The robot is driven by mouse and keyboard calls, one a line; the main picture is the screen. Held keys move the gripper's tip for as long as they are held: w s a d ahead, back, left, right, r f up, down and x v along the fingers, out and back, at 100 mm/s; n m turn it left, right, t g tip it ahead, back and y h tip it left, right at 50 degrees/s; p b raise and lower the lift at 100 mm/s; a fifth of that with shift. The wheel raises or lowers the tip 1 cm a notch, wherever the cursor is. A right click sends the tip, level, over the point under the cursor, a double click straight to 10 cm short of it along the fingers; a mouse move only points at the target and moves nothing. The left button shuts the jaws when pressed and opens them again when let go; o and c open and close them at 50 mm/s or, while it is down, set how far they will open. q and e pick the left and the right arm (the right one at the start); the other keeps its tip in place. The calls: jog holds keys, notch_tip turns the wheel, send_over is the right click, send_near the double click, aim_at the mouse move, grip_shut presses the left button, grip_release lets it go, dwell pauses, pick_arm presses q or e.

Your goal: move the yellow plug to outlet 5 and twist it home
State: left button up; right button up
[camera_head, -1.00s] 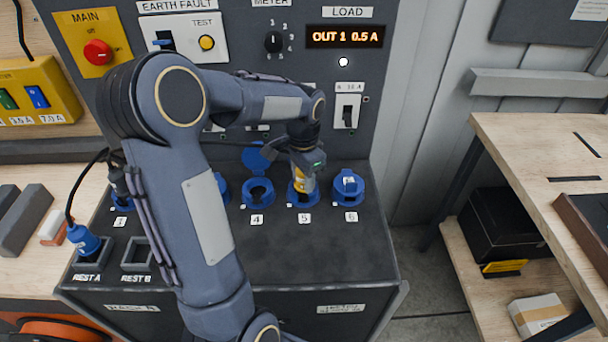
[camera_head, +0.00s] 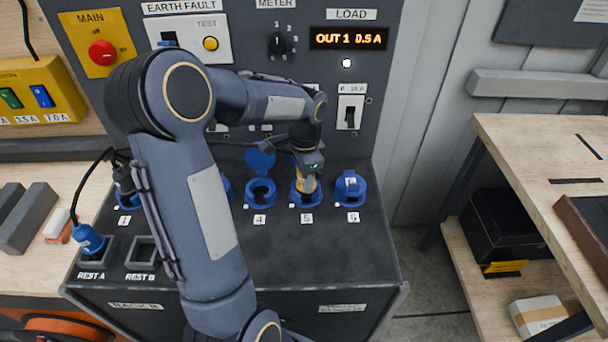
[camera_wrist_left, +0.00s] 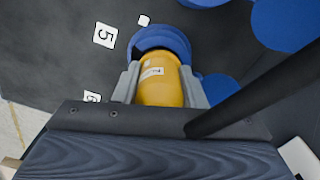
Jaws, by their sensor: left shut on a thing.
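The yellow plug (camera_head: 307,185) sits in the blue socket of outlet 5 (camera_head: 298,200), beside the label "5". My left gripper (camera_head: 306,176) is shut on it from above. In the left wrist view the plug (camera_wrist_left: 161,82) is between the two grey fingers of the left gripper (camera_wrist_left: 160,88), its front end within the blue ring of outlet 5 (camera_wrist_left: 160,36). How far the plug is seated or turned cannot be told. My right gripper is not in view.
Outlet 4 (camera_head: 260,196) has its lid up, and outlet 6 (camera_head: 350,188) stands to the right. A blue plug (camera_head: 88,240) rests in REST A; REST B (camera_head: 141,252) is empty. The display (camera_head: 348,38) reads OUT 1 0.5 A. A dark cable crosses the wrist view.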

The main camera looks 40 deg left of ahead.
pick_arm(q)
jog(key=shift+r+m, duration=0.1)
jog(key=shift+m, duration=0.2)
jog(key=shift+m, duration=0.5)
jog(key=o, duration=1.1)
jog(key=shift+o, duration=0.2)
